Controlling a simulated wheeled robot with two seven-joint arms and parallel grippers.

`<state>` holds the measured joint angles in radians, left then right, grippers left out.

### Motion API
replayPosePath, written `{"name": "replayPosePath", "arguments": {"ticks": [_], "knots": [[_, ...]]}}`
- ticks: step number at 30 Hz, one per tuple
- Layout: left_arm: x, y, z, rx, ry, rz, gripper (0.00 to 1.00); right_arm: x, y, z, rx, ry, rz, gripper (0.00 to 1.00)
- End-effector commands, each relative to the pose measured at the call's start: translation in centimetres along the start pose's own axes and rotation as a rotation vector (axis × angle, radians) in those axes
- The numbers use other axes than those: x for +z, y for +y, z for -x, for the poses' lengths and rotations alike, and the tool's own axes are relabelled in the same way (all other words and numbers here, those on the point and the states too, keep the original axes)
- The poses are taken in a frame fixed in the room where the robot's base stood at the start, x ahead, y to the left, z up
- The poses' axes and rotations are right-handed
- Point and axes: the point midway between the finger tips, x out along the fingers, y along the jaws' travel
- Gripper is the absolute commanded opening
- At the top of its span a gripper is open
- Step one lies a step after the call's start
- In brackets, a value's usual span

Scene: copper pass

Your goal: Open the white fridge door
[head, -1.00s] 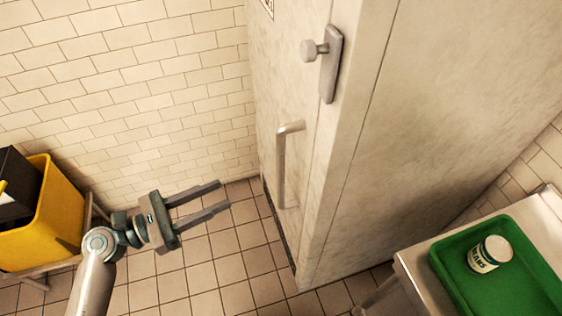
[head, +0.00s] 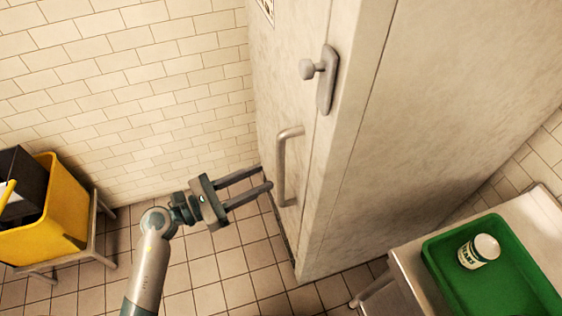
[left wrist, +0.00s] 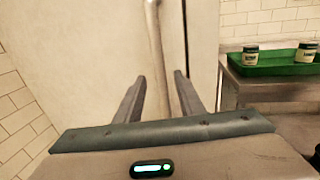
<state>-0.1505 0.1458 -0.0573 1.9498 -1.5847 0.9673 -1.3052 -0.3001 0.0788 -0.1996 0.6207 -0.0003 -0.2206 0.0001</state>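The white fridge (head: 410,130) stands in the middle of the head view, its door (head: 280,90) facing left and closed. A metal bar handle (head: 282,165) is fixed upright on the door, and a knobbed latch (head: 325,78) sits above it at the edge. My left gripper (head: 267,177) is open and empty, just left of the lower part of the bar handle, fingers pointing at it. In the left wrist view the handle (left wrist: 156,45) runs down between the two open fingers (left wrist: 160,90), seemingly a little beyond their tips. My right gripper is not in view.
A green tray (head: 440,282) with a white jar (head: 478,251) stands on a metal table (head: 405,265) at the lower right. A yellow bin (head: 65,215) on a stand is at the left. Tiled floor (head: 215,260) before the door is clear.

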Motion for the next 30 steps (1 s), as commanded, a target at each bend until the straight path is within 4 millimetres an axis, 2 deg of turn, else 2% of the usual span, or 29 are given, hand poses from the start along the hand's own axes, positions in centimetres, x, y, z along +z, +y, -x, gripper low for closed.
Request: {"name": "replayPosePath", "arguments": {"ticks": [1,6,12,18,26,30], "knots": [[0.5,0.0,-1.0,0.0,-0.003,0.002,0.36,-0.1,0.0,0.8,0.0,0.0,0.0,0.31],[0.4,0.0,-3.9,0.0,-0.003,0.002,0.36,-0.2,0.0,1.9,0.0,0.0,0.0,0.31],[0.2,0.0,-6.2,0.0,-0.001,0.001,0.36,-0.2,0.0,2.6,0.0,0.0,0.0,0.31],[0.0,0.0,-7.1,-0.001,0.001,0.0,0.36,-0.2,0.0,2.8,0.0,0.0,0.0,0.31],[0.0,0.0,-7.2,-0.001,0.001,-0.001,0.36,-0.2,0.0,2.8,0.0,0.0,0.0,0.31],[0.0,0.0,-7.1,-0.001,0.001,0.0,0.04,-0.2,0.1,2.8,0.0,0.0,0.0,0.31]]}}
